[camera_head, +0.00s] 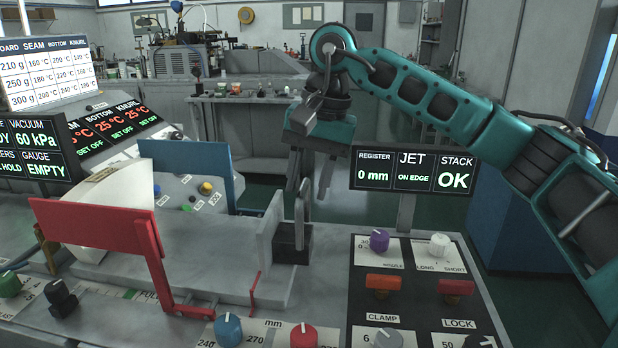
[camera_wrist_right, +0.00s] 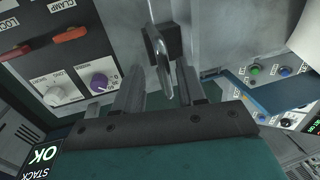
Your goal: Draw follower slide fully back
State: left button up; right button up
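What looks like the follower slide is a dark block (camera_head: 292,243) with an upright metal handle (camera_head: 301,208), beside a grey upright plate (camera_head: 268,232) at the right end of the stack bed. My right gripper (camera_head: 308,190) points down at the handle's top, its two fingers apart. In the right wrist view the handle (camera_wrist_right: 159,55) shows between the spread fingers (camera_wrist_right: 158,88), and the dark block (camera_wrist_right: 165,40) lies beyond. I cannot tell whether either finger touches the handle. My left gripper is not in view.
A red bracket (camera_head: 95,228) and a blue plate (camera_head: 185,160) stand around white sheets (camera_head: 118,205). Right of the slide is a panel with a purple knob (camera_head: 379,240), a white knob (camera_head: 439,245) and orange switches. A display (camera_head: 412,170) stands behind, reading register 0 mm.

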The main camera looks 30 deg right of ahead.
notch_tip(320, 180, up, 13)
jog(key=s+d+p, duration=0.1)
jog(key=d, duration=0.1)
jog(key=shift+s+f, duration=0.2)
dwell(0.4)
